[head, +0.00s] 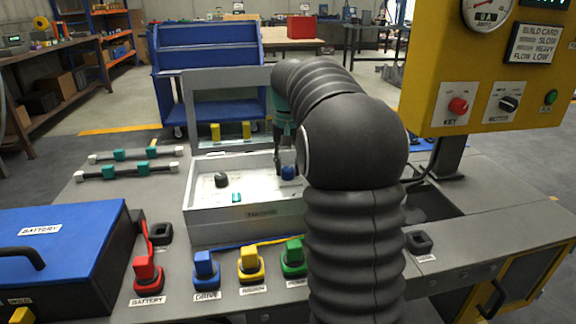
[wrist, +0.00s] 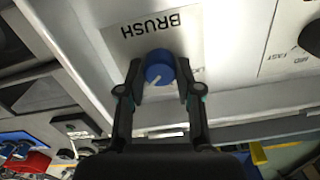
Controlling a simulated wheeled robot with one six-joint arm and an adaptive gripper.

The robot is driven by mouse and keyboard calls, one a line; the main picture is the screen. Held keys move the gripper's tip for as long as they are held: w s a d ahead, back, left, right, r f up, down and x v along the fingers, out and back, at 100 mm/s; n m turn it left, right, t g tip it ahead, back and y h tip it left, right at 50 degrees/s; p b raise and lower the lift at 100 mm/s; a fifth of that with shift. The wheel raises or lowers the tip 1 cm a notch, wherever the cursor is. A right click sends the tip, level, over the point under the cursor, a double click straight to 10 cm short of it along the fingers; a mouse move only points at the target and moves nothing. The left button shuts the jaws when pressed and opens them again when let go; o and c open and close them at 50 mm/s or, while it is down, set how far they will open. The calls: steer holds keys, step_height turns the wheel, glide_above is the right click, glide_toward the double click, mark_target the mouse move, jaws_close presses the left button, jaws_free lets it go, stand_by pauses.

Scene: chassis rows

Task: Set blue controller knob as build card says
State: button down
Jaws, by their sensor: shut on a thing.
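The blue controller knob (wrist: 158,66) sits on a pale panel beside a label reading BRUSH, upside down in the wrist view. In the head view the blue knob (head: 288,173) is at the right inside a white tray-like unit (head: 250,226), below my gripper (head: 281,148).
A dark knob (head: 221,180) and a small teal piece (head: 236,198) are in the white unit. Red (head: 147,272), blue (head: 205,266), yellow (head: 250,263) and green (head: 293,258) plugs stand in front. A blue battery case (head: 75,228) is at left. My arm hides the bench's middle right.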

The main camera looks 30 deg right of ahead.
mark_target(288, 168)
steer(key=shift+f, duration=0.1)
steer(key=c, duration=0.8)
jaws_free()
steer(key=shift+o, duration=0.2)
steer(key=shift+r, duration=0.2)
step_height(288, 168, up, 12)
steer(key=shift+f, duration=0.15)
